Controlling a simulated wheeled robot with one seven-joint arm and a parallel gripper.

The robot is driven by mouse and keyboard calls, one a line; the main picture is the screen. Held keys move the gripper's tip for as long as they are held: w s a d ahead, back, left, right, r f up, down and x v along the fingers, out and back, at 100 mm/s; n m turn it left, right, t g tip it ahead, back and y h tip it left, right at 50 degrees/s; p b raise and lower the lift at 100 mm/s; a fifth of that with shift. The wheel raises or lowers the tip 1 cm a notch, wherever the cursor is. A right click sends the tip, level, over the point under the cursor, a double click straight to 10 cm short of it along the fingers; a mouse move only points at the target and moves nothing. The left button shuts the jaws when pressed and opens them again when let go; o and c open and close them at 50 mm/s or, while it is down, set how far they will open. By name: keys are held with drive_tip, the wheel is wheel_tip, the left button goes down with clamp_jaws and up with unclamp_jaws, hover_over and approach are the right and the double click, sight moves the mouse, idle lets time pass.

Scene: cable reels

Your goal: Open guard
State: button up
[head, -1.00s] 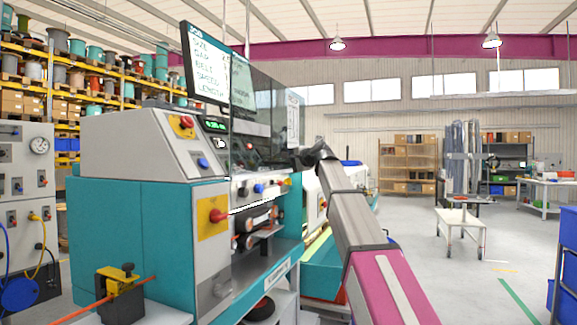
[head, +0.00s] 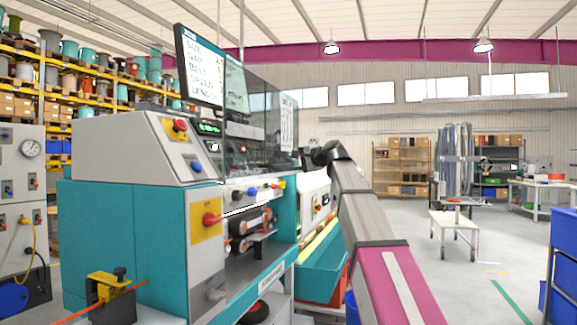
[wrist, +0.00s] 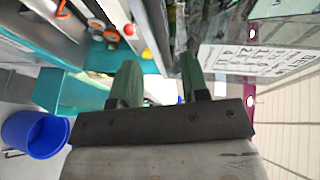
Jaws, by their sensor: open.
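The guard (head: 258,130) is a dark see-through panel on the teal and grey machine (head: 125,240), behind the screen, with a white paper sheet on it. It looks down over the machine's front. In the wrist view, a glassy panel with a printed sheet, apparently the guard (wrist: 225,62), fills the upper right. My gripper (wrist: 158,72) is open, with its two dark green fingers apart and nothing clearly held between them. The right finger appears close to the panel's edge; I cannot tell whether they touch. In the head view my fingertips are hidden beyond my arm's dark wrist.
A red knob (head: 211,219) and other knobs stick out of the machine's front. A screen (head: 200,65) stands above it. A blue bin (wrist: 38,133) shows at left in the wrist view. A white cart (head: 453,220) stands right, with open floor around it.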

drive_tip(key=v, duration=0.2)
drive_tip(key=shift+s+d+r, duration=0.1)
drive_tip(key=shift+s+d, duration=0.1)
drive_tip(key=shift+d, duration=0.05)
idle(0.3)
drive_tip(key=s+d+f+n+g+h, duration=0.1)
drive_tip(key=d+f+g+h, duration=0.1)
drive_tip(key=f, duration=1.3)
drive_tip(key=s+d+f+n+g+h, duration=0.1)
drive_tip(key=s+d+f+h, duration=0.15)
drive_tip(key=f, duration=1.25)
drive_tip(key=s+d+f+n+g+h, duration=0.1)
drive_tip(key=d+f+g+h, duration=0.15)
drive_tip(key=f, duration=1.35)
drive_tip(key=s+d+f+n+g+h, duration=0.1)
drive_tip(key=s+d+f, duration=0.2)
drive_tip(key=s+f, duration=0.4)
drive_tip(key=s+d+f+n+g+h, duration=0.2)
drive_tip(key=s+f, duration=0.6)
drive_tip(key=f, duration=0.4)
drive_tip(key=s+d+f+n+g+h, duration=0.1)
drive_tip(key=s+d+f+g, duration=0.1)
drive_tip(key=s+f, duration=0.5)
wheel_tip(320, 180, down, 3)
drive_tip(key=shift+s+d+r+n+h, duration=0.25)
drive_tip(key=shift+d+n+h, duration=0.15)
drive_tip(key=shift+d, duration=0.5)
drive_tip(key=shift+g, duration=0.25)
